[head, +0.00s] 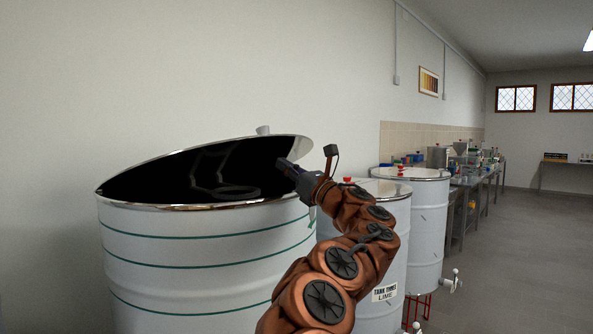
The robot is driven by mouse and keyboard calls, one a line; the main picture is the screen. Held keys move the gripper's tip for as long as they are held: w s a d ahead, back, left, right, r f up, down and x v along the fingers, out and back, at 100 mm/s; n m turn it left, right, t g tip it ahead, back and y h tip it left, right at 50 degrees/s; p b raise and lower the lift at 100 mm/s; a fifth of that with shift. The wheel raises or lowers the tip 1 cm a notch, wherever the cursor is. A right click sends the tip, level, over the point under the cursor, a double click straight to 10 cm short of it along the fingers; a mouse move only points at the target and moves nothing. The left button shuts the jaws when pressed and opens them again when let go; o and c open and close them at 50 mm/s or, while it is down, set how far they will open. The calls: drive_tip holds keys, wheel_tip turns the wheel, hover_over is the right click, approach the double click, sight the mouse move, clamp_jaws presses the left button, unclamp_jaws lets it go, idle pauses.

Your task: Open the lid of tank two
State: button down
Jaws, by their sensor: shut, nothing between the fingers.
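The nearest tank (205,256) is a large white drum with green bands and a shiny rim. Its number label is not in view, so I cannot read whether it is tank two. Below that edge the area is dark, with faint reflections; I cannot separate lid underside from tank interior. My gripper (283,164) is shut and empty, in front of the dark area at the right side. Whether it touches the lid is unclear.
A white tank (386,268) labelled "TANK THREE LIME" stands just right, partly behind my arm. Another white tank (430,225) with a tap stands farther back. Benches with lab items (478,178) line the wall. The floor at right (530,265) is clear.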

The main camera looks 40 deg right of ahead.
sight(268, 143)
drive_tip(key=w+r+p, duration=0.1)
drive_tip(key=w+r, duration=0.1)
drive_tip(key=shift+w+a+r, duration=0.15)
drive_tip(key=shift+w+r, duration=0.1)
drive_tip(key=shift+r, duration=0.05)
drive_tip(key=shift+w+r+p, duration=0.35)
drive_tip(key=shift+r+p, duration=0.15)
drive_tip(key=shift+r, duration=0.35)
drive_tip(key=shift+a, duration=0.15)
